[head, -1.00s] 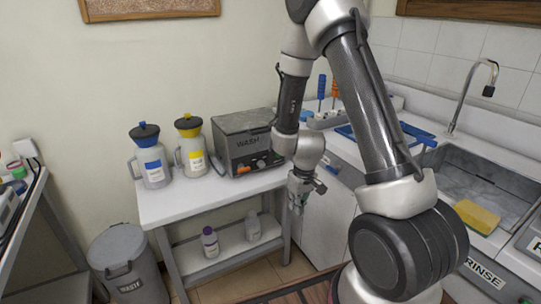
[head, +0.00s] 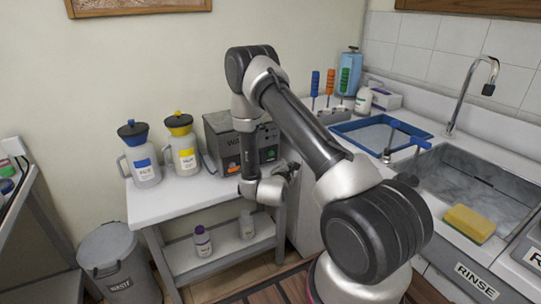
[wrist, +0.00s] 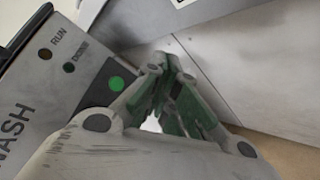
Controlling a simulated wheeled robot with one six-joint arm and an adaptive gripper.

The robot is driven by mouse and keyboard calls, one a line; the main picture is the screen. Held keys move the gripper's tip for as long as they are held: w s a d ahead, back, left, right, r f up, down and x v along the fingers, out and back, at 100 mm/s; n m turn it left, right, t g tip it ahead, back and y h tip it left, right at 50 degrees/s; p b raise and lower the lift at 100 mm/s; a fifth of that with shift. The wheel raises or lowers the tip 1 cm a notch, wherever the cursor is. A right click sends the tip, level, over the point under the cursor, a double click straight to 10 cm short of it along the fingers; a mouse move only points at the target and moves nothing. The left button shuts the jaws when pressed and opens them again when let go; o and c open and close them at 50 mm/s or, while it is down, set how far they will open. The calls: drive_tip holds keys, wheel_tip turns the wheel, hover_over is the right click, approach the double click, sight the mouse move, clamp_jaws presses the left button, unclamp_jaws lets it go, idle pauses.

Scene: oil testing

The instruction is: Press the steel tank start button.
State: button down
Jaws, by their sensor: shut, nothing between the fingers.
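The steel tank (head: 217,130), a grey box marked WASH, stands on the white side table and is partly hidden by my arm. In the wrist view its front panel (wrist: 40,95) is tilted at the left, with a bright green round button (wrist: 116,83) near the panel's edge. I cannot read a label on that button. My gripper (wrist: 170,62) is shut and empty, with its fingertips to the right of the green button and apart from it in the picture. In the head view my gripper (head: 289,171) is by the tank's right front.
Dark lamps marked RUN (wrist: 45,54) and DONE (wrist: 69,68) sit on the panel. A blue-lidded jug (head: 144,165) and a yellow-lidded jug (head: 184,155) stand left of the tank on the white table (head: 150,200). The sink counter lies to the right.

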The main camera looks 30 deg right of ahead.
idle(0.3)
drive_tip(key=shift+w+a, duration=0.1)
drive_tip(key=shift+w, duration=4.3)
drive_tip(key=shift+w, duration=0.4)
drive_tip(key=shift+w, duration=0.5)
drive_tip(key=shift+s, duration=0.9)
drive_tip(key=shift+s, duration=2.5)
